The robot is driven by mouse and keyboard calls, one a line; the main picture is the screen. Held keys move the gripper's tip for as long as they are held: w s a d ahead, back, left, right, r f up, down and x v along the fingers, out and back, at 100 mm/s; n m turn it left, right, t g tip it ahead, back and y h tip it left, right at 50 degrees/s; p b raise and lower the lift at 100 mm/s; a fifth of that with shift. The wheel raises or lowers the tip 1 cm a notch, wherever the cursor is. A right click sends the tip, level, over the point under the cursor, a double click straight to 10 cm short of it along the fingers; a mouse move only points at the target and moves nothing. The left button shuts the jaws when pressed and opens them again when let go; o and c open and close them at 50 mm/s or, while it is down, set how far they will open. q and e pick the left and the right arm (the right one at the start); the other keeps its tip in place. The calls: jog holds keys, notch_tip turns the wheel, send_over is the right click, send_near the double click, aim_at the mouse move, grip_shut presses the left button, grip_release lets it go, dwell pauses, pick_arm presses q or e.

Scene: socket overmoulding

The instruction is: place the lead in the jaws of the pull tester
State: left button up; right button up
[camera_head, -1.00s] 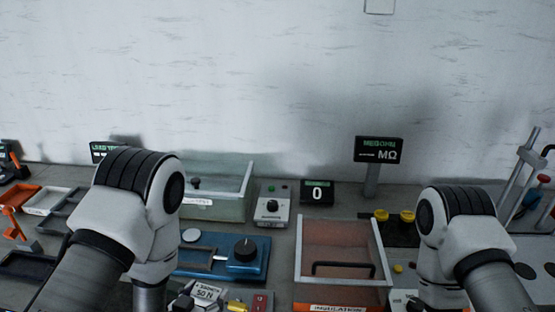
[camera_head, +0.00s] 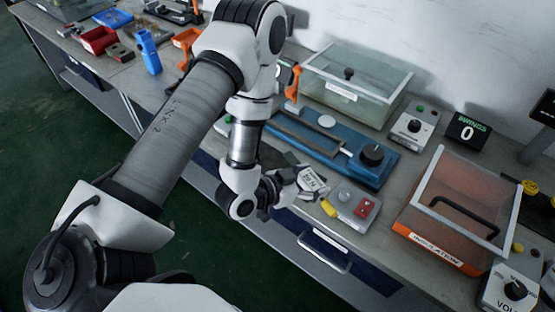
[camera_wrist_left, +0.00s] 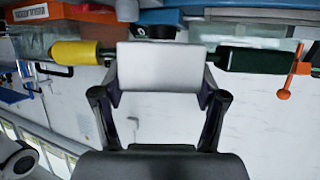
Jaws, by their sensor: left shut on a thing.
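My left gripper (camera_head: 287,185) is low at the front edge of the bench, in front of the blue tester base (camera_head: 390,166) with its black knob. In the left wrist view the lead shows a yellow end (camera_wrist_left: 80,53) on the left and a dark green end (camera_wrist_left: 250,59) on the right. My left gripper (camera_wrist_left: 160,85) is shut on it; a pale block between the fingers hides its middle. The yellow end also shows in the head view (camera_head: 328,207), beside a white label. The tester's jaws cannot be made out clearly. My right gripper is out of view.
The orange insulation box (camera_head: 440,251) stands right of the tester, with a small red switch box (camera_head: 366,208) between. A clear lidded tank (camera_head: 365,75) and a dial box (camera_head: 412,128) stand behind. An orange clamp (camera_head: 292,85) stands behind my wrist.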

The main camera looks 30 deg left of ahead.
pick_arm(q)
jog(key=s+a+f+n+y, duration=0.1)
jog(key=s+a+n+y, duration=0.1)
jog(key=s+a, duration=0.2)
jog(key=s+a+f+n+t+y, duration=0.1)
jog(key=s+a, duration=0.3)
jog(key=a, duration=0.6)
jog(key=shift+s+f+n+y, duration=0.2)
jog(key=shift+f+n+y, duration=0.3)
jog(key=shift+y, duration=0.3)
